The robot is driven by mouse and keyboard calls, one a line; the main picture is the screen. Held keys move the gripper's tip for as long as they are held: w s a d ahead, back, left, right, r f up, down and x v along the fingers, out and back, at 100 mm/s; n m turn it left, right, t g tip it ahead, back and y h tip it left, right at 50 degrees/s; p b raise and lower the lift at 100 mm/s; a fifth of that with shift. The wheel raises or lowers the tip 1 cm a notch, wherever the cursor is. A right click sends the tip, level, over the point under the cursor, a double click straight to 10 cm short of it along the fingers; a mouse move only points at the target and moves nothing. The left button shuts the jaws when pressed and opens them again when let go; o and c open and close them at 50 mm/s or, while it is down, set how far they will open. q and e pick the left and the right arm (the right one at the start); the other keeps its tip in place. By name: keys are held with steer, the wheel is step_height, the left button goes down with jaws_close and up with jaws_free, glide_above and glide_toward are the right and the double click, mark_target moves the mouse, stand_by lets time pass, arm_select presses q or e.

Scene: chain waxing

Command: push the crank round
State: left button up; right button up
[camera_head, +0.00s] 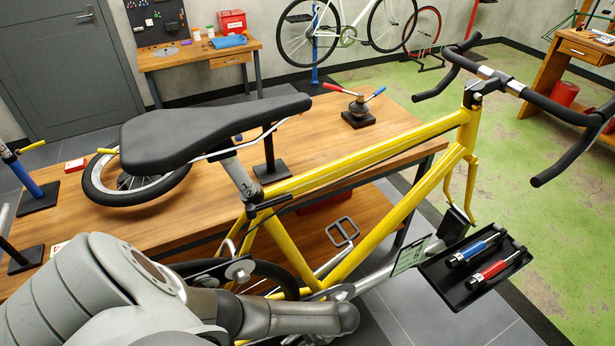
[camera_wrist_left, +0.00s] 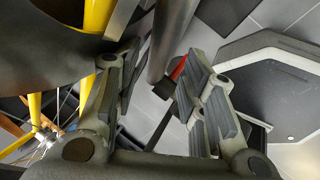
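A yellow bicycle (camera_head: 395,215) is held up in front of the wooden bench. Its pedal (camera_head: 342,232) and the silver crank arm (camera_head: 334,263) show low in the middle of the head view, beside the frame's bottom bracket. My left arm fills the lower left of the head view, and its gripper does not show there. In the left wrist view my left gripper (camera_wrist_left: 160,62) is open, fingers spread and apparently empty. A grey bar (camera_wrist_left: 173,35) passes at the gap; I cannot tell whether it is the crank. Yellow tubes show to the left. My right gripper is not in view.
A black tray (camera_head: 468,277) with blue and red tools sits right of the frame. The bench (camera_head: 320,135) bears a small black stand (camera_head: 358,113) and a loose wheel (camera_head: 138,187). Green floor (camera_head: 480,105) lies open to the right.

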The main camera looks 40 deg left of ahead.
arm_select(q)
steer(key=shift+v, duration=1.9)
steer(key=shift+s+a, duration=0.1)
